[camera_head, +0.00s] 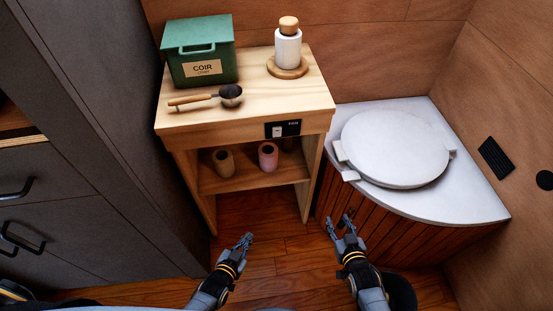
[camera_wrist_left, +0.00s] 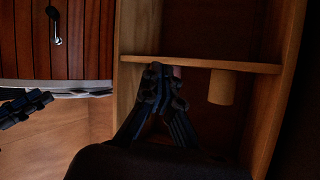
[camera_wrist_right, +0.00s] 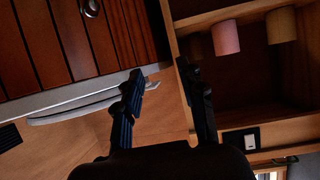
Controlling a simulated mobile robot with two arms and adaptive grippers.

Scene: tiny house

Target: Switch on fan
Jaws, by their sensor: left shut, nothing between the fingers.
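The fan switch (camera_head: 277,131) is a small white rocker on a black panel (camera_head: 291,128) labelled FAN. The panel sits on the front edge of the wooden shelf unit (camera_head: 250,118). It also shows in the right wrist view as a dark panel (camera_wrist_right: 226,139) with a white switch. My left gripper (camera_head: 247,239) is shut and empty, low in front of the unit's open shelf; its fingertips (camera_wrist_left: 159,72) meet in the left wrist view. My right gripper (camera_head: 340,223) is open and empty, below and right of the panel, apart from it.
A green COIR box (camera_head: 204,62), a scoop (camera_head: 205,97) and a bottle (camera_head: 288,46) on a round base stand on top of the unit. A brown cup (camera_head: 223,161) and a pink cup (camera_head: 268,156) are on its shelf. A lidded toilet bench (camera_head: 440,195) stands right; grey drawers (camera_head: 60,210) left.

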